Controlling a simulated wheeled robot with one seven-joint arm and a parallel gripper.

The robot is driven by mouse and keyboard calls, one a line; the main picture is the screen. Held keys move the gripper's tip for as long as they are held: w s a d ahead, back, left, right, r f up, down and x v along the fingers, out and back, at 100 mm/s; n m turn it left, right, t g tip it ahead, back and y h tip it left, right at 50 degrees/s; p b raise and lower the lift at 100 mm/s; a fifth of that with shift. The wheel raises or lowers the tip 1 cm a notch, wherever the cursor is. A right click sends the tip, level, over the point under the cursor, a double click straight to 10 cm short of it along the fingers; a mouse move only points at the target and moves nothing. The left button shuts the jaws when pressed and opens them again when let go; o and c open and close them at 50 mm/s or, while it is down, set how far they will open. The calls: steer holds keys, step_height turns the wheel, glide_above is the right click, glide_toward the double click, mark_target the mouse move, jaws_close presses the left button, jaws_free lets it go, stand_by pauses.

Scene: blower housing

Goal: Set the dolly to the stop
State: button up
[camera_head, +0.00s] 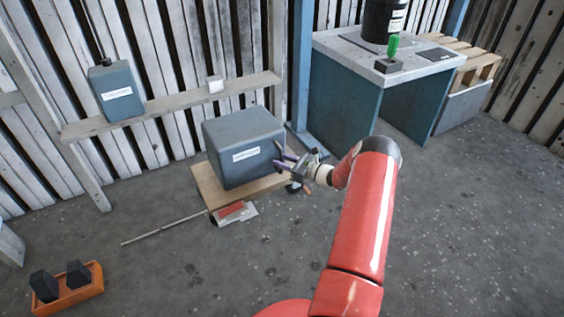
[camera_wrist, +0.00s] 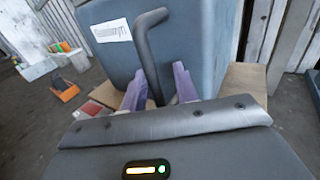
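The dolly (camera_head: 205,187) is a low wooden platform on the floor by the slatted wall. It carries a large blue-grey box (camera_head: 240,145) with a white label; the box also fills the upper middle of the wrist view (camera_wrist: 195,40). A dark bent handle bar (camera_wrist: 148,50) rises in front of the box. My gripper (camera_wrist: 158,88) has its two purple fingers on either side of this bar, with a gap visible at the right finger. In the head view, my gripper (camera_head: 285,161) is at the box's right side. A red-and-grey block (camera_head: 235,212), possibly the stop, lies at the dolly's front edge.
A thin rod (camera_head: 165,228) lies on the floor at left. An orange tray (camera_head: 68,296) with dark blocks is at front left. A blue-legged workbench (camera_head: 345,100) stands behind at right. A wall shelf (camera_head: 180,103) holds a blue canister (camera_head: 116,90). The floor at right is clear.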

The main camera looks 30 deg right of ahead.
steer(key=shift+a, duration=0.1)
steer(key=v, duration=0.7)
steer(key=shift+s+d+p, duration=0.3)
steer(key=shift+p, duration=0.1)
